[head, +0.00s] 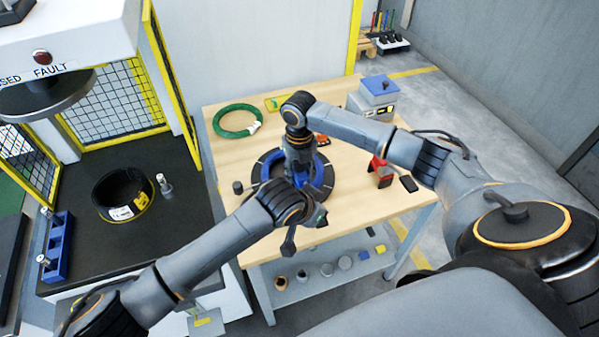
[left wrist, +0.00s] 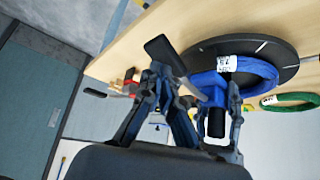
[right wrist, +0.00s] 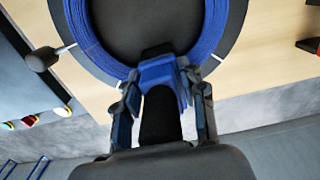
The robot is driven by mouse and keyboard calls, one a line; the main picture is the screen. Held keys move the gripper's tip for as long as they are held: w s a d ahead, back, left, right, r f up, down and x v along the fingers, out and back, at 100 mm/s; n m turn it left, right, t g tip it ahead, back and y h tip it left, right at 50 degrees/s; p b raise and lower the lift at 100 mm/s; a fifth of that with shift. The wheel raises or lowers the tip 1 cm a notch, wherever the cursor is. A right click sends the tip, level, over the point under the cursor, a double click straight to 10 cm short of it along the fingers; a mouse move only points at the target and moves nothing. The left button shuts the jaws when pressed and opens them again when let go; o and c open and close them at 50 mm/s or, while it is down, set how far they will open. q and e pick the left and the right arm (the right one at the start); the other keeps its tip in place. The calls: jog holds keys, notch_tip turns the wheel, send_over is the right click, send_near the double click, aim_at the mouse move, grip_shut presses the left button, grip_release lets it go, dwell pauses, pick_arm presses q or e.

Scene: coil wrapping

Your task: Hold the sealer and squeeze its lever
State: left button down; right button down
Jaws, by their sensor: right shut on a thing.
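The sealer shows in the right wrist view as a blue body (right wrist: 160,74) with a black handle, at the edge of the blue coil (right wrist: 212,30). My right gripper (right wrist: 165,92) is shut on it, one finger on each side. In the left wrist view the sealer's blue body (left wrist: 208,84) and black handle sit beside the blue coil (left wrist: 258,74). A black lever (left wrist: 163,52) sticks up at an angle to its left. My left gripper (left wrist: 190,100) is open, its fingers spread around the lever and handle. In the head view, the arms hide most of the sealer.
The coil lies on a black round stand (head: 262,170) on the wooden table (head: 340,225). A green coil (head: 232,121), a red device (head: 380,168) and a grey box (head: 378,100) stand around it. A press with a black coil (head: 112,190) is at left. Table space is free at front right.

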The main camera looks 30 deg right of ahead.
pick_arm(q)
jog(key=shift+w+a+f, duration=0.1)
jog(key=shift+w+f, duration=0.05)
pick_arm(e)
jog(key=shift+s+a+f, duration=0.2)
jog(key=shift+s+f, duration=0.1)
jog(key=shift+f, duration=0.1)
pick_arm(q)
jog(key=shift+r, duration=2.6)
notch_tip(320, 180, up, 5)
pick_arm(e)
jog(key=c, duration=1)
grip_release()
jog(key=shift+w, duration=0.1)
jog(key=o, duration=0.3)
jog(key=shift+w+d, duration=0.1)
pick_arm(q)
jog(key=shift+w, duration=0.1)
pick_arm(e)
jog(key=shift+w, duration=0.15)
